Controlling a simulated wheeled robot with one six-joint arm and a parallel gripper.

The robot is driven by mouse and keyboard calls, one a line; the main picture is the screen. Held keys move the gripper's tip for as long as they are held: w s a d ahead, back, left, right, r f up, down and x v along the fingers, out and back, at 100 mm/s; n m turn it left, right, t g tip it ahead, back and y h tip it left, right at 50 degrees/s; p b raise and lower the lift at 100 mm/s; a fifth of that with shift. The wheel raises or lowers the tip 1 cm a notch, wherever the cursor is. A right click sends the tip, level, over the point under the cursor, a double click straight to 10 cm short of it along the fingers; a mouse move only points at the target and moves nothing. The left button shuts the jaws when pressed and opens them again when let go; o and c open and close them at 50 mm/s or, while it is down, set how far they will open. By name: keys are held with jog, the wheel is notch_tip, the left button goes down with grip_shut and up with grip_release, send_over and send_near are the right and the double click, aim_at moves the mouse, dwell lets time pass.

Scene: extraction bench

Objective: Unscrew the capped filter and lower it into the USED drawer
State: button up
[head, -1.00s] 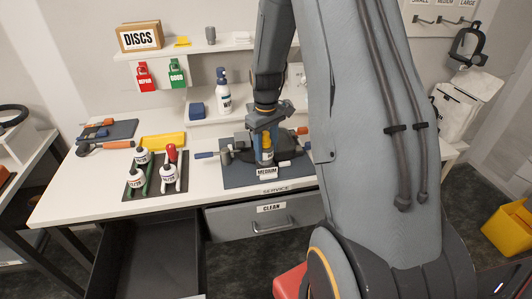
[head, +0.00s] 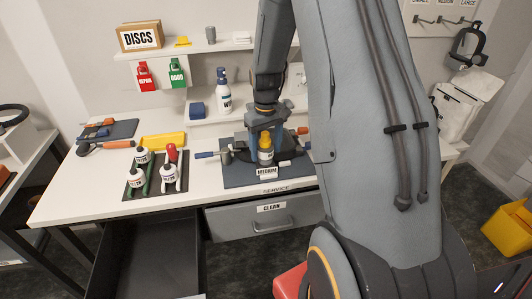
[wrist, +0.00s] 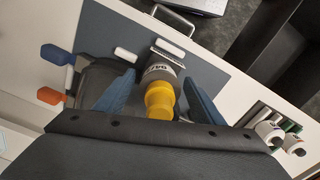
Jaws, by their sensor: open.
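The capped filter (head: 266,156) has a grey-white body and a yellow cap. A black drawer (head: 106,263) stands open and looks empty at lower left. No USED label is readable.
The CLEAN drawer (head: 240,223) is shut below the bench edge. A dark tray (head: 130,190) with several white bottles stands left of the mat (head: 236,176). A yellow tray (head: 163,141) lies behind it.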

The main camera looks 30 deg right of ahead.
jog(key=m, duration=1.4)
jog(key=shift+m, duration=0.4)
jog(key=m, duration=0.4)
jog(key=shift+m, duration=0.3)
jog(key=m, duration=0.5)
